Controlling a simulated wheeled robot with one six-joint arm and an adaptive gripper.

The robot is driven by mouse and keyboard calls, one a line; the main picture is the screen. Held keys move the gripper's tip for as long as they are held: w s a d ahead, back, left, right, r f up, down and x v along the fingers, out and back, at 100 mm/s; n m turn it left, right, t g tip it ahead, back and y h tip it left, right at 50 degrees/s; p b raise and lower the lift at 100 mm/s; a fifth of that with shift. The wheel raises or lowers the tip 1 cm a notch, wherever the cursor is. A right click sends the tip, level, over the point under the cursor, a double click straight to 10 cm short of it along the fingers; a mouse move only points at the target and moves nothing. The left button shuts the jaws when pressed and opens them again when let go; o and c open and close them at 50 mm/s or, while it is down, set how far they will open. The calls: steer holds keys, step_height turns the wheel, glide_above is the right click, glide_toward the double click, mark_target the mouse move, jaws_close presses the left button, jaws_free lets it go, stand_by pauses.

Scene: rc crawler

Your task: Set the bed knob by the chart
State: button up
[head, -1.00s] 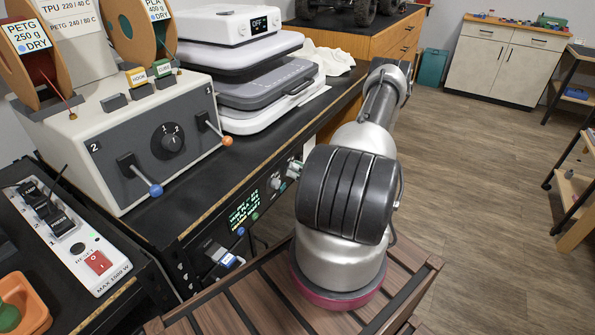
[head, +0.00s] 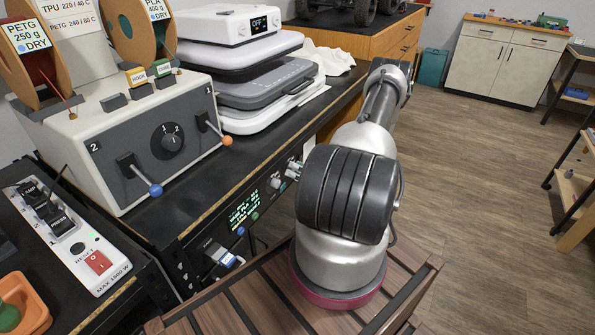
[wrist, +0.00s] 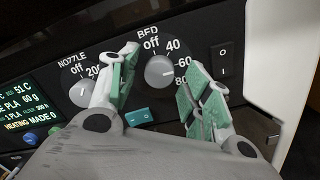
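The bed knob (wrist: 159,72) is a round grey dial on the black panel, under the label BED, with off, 40, 60 and 80 around it. Its pointer mark is too small to read. My gripper (wrist: 163,88) is open, its green-padded fingers on either side of the knob with gaps showing. The chart (head: 72,22) is a white card at the upper left reading TPU 220 / 40 C and PETG 240 / 80 C. Spool tags read PETG (head: 25,38) and PLA (head: 157,8).
The nozzle knob (wrist: 83,94) is left of the bed knob, close to the left finger. A lit display (wrist: 25,103) mentions PLA 60 g and heating. A teal switch (wrist: 138,117) lies below, and a black rocker switch (wrist: 225,62) is at the right. A pale upright part (wrist: 283,70) borders the right side.

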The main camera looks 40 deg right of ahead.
steer(key=v, duration=1.2)
stand_by(0.5)
